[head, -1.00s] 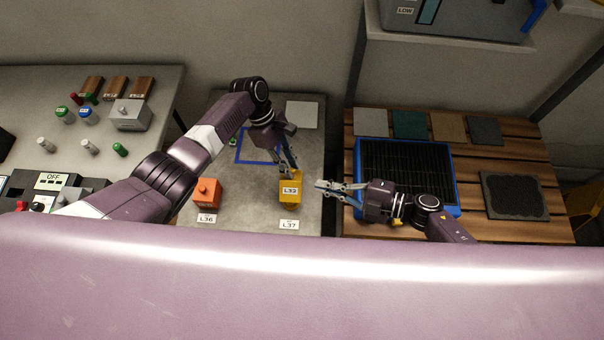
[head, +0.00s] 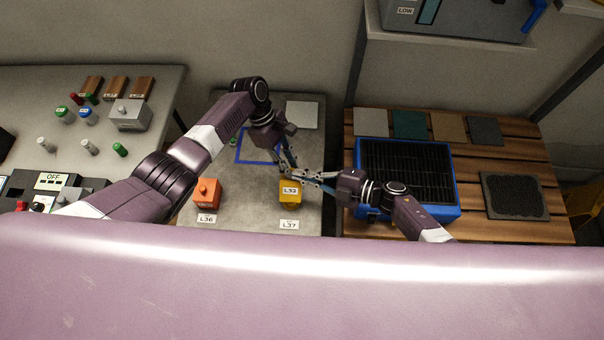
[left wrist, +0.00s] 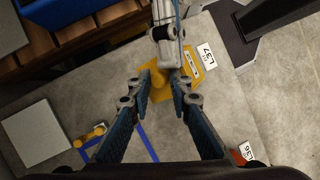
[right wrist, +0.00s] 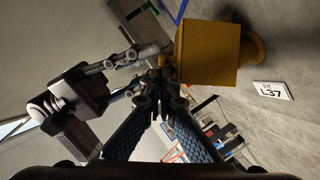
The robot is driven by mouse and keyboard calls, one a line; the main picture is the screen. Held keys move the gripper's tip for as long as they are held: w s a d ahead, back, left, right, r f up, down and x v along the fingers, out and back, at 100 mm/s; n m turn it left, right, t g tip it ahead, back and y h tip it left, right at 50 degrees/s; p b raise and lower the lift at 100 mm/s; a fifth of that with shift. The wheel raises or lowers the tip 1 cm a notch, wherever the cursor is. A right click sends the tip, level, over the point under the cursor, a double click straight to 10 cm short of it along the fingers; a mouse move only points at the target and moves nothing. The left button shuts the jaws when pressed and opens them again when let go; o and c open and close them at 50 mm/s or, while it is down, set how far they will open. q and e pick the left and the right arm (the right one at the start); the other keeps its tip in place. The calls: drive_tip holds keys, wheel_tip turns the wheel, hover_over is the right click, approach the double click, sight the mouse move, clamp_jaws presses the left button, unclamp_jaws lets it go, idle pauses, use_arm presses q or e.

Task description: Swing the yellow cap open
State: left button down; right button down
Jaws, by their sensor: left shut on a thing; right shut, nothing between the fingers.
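In the left wrist view, my left gripper (left wrist: 160,80) is shut on a rounded yellow knob (left wrist: 159,92) at the block's edge. I cannot tell whether this knob is the cap. My right gripper (head: 297,174) is shut and empty, its tips close beside the block's upper edge and the left fingers. In the right wrist view, the right fingertips (right wrist: 162,80) are beside the block (right wrist: 208,52); I cannot tell whether they touch. The grippers hide part of the block's top.
An orange block (head: 206,194) stands left on the same table, behind label L36. A blue outline (head: 243,158) lies farther back, with a small yellow piece (left wrist: 90,137) near it in the left wrist view. A blue-framed black rack (head: 405,170) is on the wooden table right.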

use_arm(q)
drive_tip(key=shift+s+f, duration=0.25)
drive_tip(key=shift+f, duration=0.25)
use_arm(e)
drive_tip(key=shift+f, duration=0.1)
drive_tip(key=shift+w+a+f, duration=0.1)
drive_tip(key=shift+w+f, duration=0.05)
drive_tip(key=shift+w, duration=0.55)
use_arm(q)
drive_tip(key=c, duration=2)
unclamp_jaws()
drive_tip(key=shift+d, duration=0.1)
use_arm(e)
drive_tip(key=shift+m, duration=0.3)
use_arm(q)
drive_tip(key=shift+o, duration=0.6)
drive_tip(key=shift+w, duration=0.1)
use_arm(e)
drive_tip(key=shift+w, duration=0.1)
use_arm(q)
drive_tip(key=shift+w, duration=0.25)
use_arm(e)
drive_tip(key=shift+f, duration=0.1)
use_arm(q)
drive_tip(key=shift+r, duration=0.15)
use_arm(e)
drive_tip(key=shift+a, duration=0.1)
